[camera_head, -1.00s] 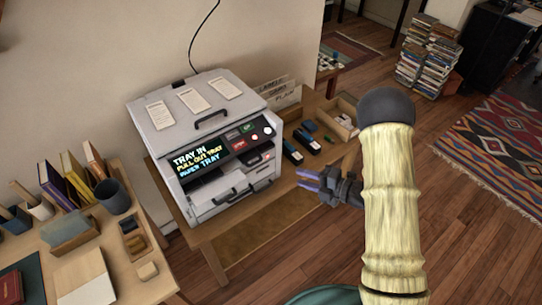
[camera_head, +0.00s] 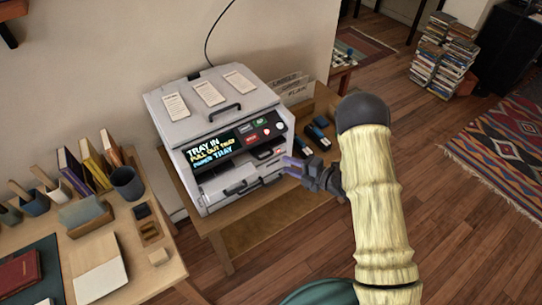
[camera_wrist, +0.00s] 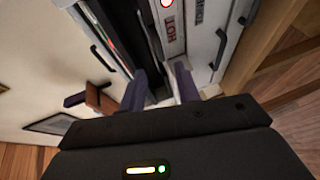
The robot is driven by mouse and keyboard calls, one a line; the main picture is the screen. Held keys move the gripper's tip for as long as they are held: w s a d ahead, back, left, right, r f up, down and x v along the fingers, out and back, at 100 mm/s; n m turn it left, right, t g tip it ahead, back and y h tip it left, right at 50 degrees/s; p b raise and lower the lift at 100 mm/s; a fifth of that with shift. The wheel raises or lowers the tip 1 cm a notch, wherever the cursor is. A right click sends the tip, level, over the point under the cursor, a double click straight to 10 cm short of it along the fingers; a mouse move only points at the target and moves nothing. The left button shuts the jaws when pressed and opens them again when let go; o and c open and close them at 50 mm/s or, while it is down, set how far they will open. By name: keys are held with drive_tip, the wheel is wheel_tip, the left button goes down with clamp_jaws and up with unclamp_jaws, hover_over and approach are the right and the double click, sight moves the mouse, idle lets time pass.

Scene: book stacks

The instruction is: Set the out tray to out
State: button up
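A light grey printer (camera_head: 212,108) stands on a wooden table, its front facing me. Its display (camera_head: 210,149) reads "TRAY IN", "PULL OUT TRAY" and "PAPER TRAY". Below it is a pale drawer front with a dark handle (camera_head: 236,188); I cannot tell surely which part is the out tray. My gripper (camera_head: 288,167) is at the right end of the printer's lower front, its purple fingertips close to it. In the wrist view, my gripper (camera_wrist: 165,84) is open with nothing visibly held. That view shows pale panels with dark handles (camera_wrist: 220,48) beyond the fingers; contact is unclear.
Dark blue cartridges (camera_head: 316,136) and a wooden box lie right of the printer. At left, a desk (camera_head: 140,275) holds books, a dark cup (camera_head: 127,183) and papers. Open wooden floor (camera_head: 450,200) lies to the right, with a patterned rug.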

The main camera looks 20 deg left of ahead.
drive_tip(key=p+x, duration=0.1)
drive_tip(key=x, duration=0.7)
drive_tip(key=shift+a, duration=0.15)
drive_tip(key=shift+w, duration=0.15)
